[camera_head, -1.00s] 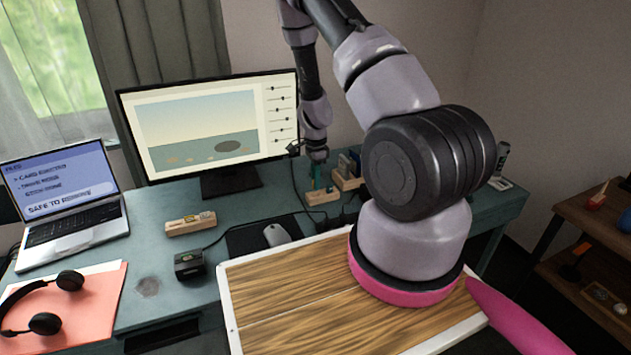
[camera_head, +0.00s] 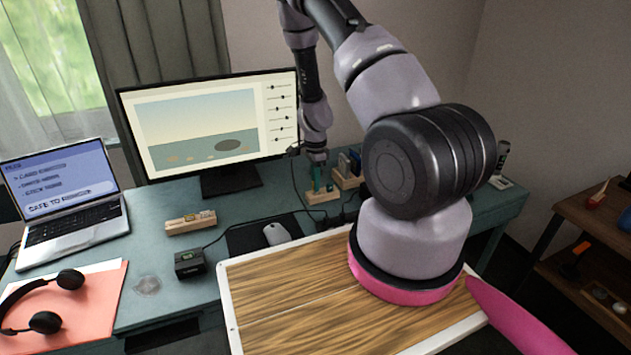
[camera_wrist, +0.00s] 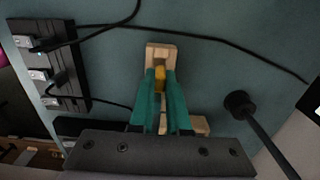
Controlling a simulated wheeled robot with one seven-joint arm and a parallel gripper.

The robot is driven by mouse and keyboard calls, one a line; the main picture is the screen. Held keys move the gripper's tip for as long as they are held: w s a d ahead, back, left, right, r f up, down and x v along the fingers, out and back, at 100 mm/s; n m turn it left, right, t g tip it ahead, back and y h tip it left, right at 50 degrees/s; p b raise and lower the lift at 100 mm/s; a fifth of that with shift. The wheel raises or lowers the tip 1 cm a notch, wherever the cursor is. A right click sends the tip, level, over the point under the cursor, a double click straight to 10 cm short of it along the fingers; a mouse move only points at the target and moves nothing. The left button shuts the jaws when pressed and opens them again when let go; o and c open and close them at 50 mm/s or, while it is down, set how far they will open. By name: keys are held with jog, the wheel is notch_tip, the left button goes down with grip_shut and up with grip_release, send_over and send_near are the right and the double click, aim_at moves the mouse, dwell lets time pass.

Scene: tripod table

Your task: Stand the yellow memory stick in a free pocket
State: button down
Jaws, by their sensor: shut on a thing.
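My gripper (camera_wrist: 160,86) has teal fingers shut on the yellow memory stick (camera_wrist: 160,74), of which a small part shows between the fingertips in the wrist view. The stick is over a wooden block (camera_wrist: 161,50); I cannot tell whether its end is inside a pocket. In the head view my gripper (camera_head: 319,182) points down at this wooden block (camera_head: 322,196) on the desk. The pockets are mostly hidden by the fingers.
Another wooden holder (camera_head: 346,182) with dark and blue items stands close behind on the right. A black power strip (camera_wrist: 55,70) and cables lie near the block. A wooden holder (camera_head: 190,223), a black box (camera_head: 189,263) and a mouse (camera_head: 276,234) are further left.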

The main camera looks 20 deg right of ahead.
jog(key=shift+f, duration=0.9)
jog(key=c, duration=0.8)
grip_release()
notch_tip(320, 180, up, 11)
jog(key=shift+f, duration=0.1)
